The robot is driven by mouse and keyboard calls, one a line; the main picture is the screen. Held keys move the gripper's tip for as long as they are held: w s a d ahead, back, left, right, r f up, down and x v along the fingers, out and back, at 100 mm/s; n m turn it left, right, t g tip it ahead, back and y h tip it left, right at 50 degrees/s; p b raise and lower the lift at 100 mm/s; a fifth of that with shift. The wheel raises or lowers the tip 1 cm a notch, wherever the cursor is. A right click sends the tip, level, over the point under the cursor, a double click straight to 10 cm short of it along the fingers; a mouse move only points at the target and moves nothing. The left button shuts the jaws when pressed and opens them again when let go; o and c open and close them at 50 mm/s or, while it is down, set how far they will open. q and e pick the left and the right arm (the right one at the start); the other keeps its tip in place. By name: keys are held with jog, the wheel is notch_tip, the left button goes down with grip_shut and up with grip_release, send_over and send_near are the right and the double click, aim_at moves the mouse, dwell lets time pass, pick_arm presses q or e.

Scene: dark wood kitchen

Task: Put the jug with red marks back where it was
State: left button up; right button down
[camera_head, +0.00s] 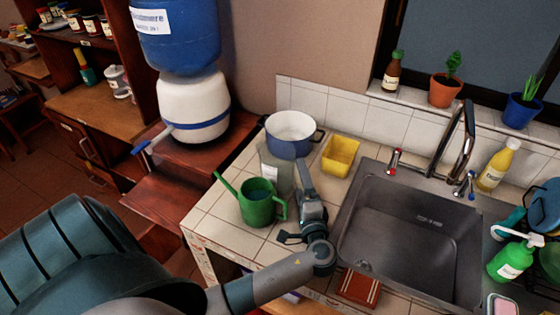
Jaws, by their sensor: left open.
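A pale, greyish see-through jug (273,176) stands upright on the tiled counter (222,222), between the green watering can and the blue-and-white pot. I cannot make out red marks on it at this size. My left gripper (303,172) reaches over the counter from the front, just right of the jug. Its jaws are open beside the jug's right side, where they partly cover it. I cannot tell whether a finger touches the jug or its handle. My right gripper is not in view.
A green watering can (258,203) stands close in front of the jug. A blue-and-white pot (291,132) is behind it, and a yellow tub (341,155) is to the right. The empty sink (415,230) lies right of my left arm. A large water dispenser (194,105) stands left.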

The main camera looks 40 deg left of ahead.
pick_arm(q)
jog(key=shift+w+a, duration=0.1)
dwell(0.4)
jog(key=c, duration=1.2)
jog(key=shift+r, duration=0.1)
jog(key=shift+r+b, duration=0.4)
jog(key=shift+r, duration=0.2)
jog(key=w+d+r+b, duration=0.2)
jog(key=d+r+b, duration=0.3)
jog(key=d+r, duration=0.4)
jog(key=shift+w+d+r, duration=0.35)
jog(key=shift+d, duration=0.85)
